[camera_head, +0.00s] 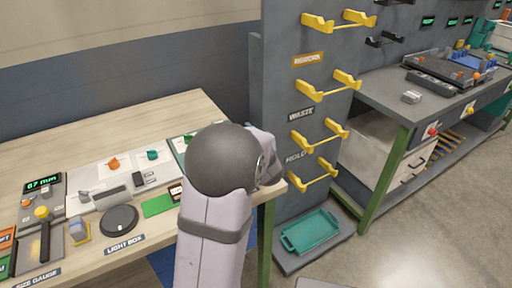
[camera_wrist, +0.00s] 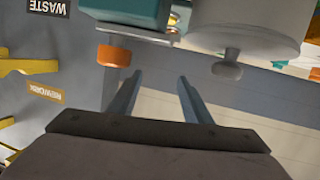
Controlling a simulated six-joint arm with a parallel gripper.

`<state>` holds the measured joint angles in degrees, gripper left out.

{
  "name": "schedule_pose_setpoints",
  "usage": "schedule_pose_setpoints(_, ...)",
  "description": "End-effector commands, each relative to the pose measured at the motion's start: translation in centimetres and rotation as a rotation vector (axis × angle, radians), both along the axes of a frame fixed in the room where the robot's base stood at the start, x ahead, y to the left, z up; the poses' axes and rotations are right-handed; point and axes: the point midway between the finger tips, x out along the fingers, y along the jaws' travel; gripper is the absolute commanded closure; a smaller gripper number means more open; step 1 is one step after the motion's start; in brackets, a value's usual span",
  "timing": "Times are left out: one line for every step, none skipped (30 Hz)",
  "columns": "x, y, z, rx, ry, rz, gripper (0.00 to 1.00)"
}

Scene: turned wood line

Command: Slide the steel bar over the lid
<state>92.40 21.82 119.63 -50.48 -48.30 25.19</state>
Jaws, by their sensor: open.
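In the wrist view my gripper (camera_wrist: 160,76) is open, its two fingers apart with nothing between them. Beyond and right of the fingers is a pale round body (camera_wrist: 245,22) with a grey knob (camera_wrist: 228,66); it may be the lidded thing, but I cannot tell for sure. Left of the fingers is an orange knob (camera_wrist: 112,55) by a grey and teal fixture (camera_wrist: 135,15). I cannot make out the steel bar with certainty. In the head view my arm hides the gripper and the bench's right end.
A grey panel with yellow brackets (camera_head: 325,88) stands right of my arm. A teal tray (camera_head: 310,232) lies low below it. Another bench (camera_head: 385,95) stands further right.

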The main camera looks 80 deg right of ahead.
Motion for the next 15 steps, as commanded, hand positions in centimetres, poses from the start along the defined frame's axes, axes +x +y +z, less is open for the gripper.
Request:
schedule_pose_setpoints(-2.8, -0.7, -1.1, -0.025, -0.025, -0.020, 0.55)
schedule_pose_setpoints(-4.0, -0.9, -1.2, -0.038, -0.039, -0.023, 0.55)
schedule_pose_setpoints(-5.3, -0.9, -1.3, -0.055, -0.057, -0.025, 0.55)
schedule_pose_setpoints(-6.2, -0.7, -1.6, -0.066, -0.073, -0.023, 0.55)
schedule_pose_setpoints(-6.8, -0.4, -1.9, -0.076, -0.088, -0.018, 0.55)
schedule_pose_setpoints(-7.4, 0.1, -2.2, -0.088, -0.108, -0.010, 0.55)
schedule_pose_setpoints(-7.6, 0.5, -2.3, -0.096, -0.122, -0.004, 0.55)
schedule_pose_setpoints(-7.9, 0.8, -2.4, -0.105, -0.134, 0.002, 0.55)
schedule_pose_setpoints(-8.2, 1.3, -2.6, -0.114, -0.148, 0.009, 0.55)
schedule_pose_setpoints(-8.3, 1.6, -2.6, -0.120, -0.157, 0.013, 0.55)
schedule_pose_setpoints(-8.5, 1.8, -2.7, -0.125, -0.165, 0.017, 0.55)
schedule_pose_setpoints(-8.6, 2.1, -2.7, -0.131, -0.175, 0.021, 0.55)
schedule_pose_setpoints(-8.7, 2.3, -2.7, -0.134, -0.180, 0.023, 0.55)
schedule_pose_setpoints(-8.8, 2.4, -2.8, -0.136, -0.184, 0.025, 0.55)
schedule_pose_setpoints(-8.8, 2.6, -2.7, -0.140, -0.188, 0.028, 0.55)
